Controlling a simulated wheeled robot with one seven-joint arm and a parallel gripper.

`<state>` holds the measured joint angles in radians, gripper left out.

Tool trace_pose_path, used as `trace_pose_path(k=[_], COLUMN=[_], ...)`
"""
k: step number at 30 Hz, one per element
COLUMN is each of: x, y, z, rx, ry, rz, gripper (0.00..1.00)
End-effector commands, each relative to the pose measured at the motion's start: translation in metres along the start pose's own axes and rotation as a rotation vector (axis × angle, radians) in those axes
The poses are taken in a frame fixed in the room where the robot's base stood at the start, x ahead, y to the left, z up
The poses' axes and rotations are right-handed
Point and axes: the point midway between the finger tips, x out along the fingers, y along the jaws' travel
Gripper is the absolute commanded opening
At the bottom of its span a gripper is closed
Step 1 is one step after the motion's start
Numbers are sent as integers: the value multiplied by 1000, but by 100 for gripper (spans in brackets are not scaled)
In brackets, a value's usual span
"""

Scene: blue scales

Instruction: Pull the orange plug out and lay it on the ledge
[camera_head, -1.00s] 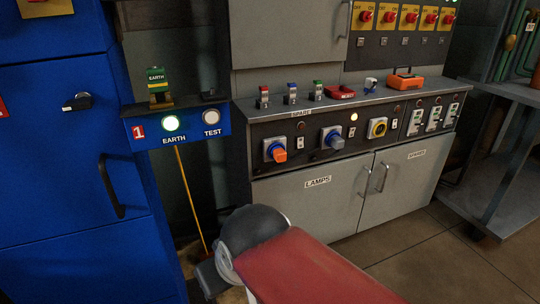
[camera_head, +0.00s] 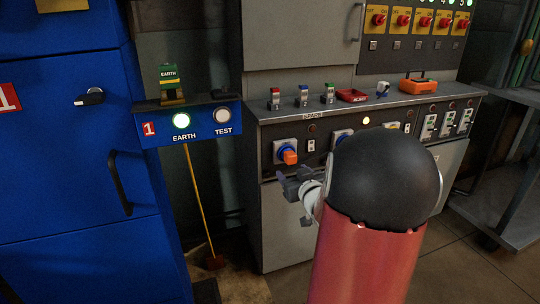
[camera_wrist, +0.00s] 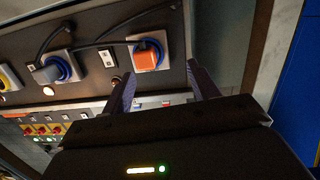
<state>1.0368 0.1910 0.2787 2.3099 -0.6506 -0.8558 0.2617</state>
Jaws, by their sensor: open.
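The orange plug (camera_head: 290,157) sits in a blue round socket on a pale square plate, at the left end of the dark panel front. My gripper (camera_head: 292,187) is just below and in front of the plug in the head view. In the wrist view its two fingers (camera_wrist: 158,82) are apart with nothing between them. The ledge (camera_head: 345,107) is the grey top of the panel, above the plug. My arm hides part of the panel to the right.
On the ledge stand several small coloured switches (camera_head: 303,96), a red block (camera_head: 352,96) and an orange case (camera_head: 417,84). A blue-grey plug (camera_wrist: 50,70) with a black cable sits beside the orange one. A blue cabinet (camera_head: 60,200) with a handle stands left.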

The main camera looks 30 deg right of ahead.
Motion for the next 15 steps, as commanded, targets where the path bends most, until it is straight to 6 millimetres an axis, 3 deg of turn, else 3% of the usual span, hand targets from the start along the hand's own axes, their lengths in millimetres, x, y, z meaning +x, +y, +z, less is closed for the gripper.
trace_pose_path(k=[1,5,15], x=[0,-2,-3], y=[13,27,30], z=[7,9,8], rx=[25,60,69], ry=[36,112,139], rz=[-5,-26,-35], gripper=[60,60,60])
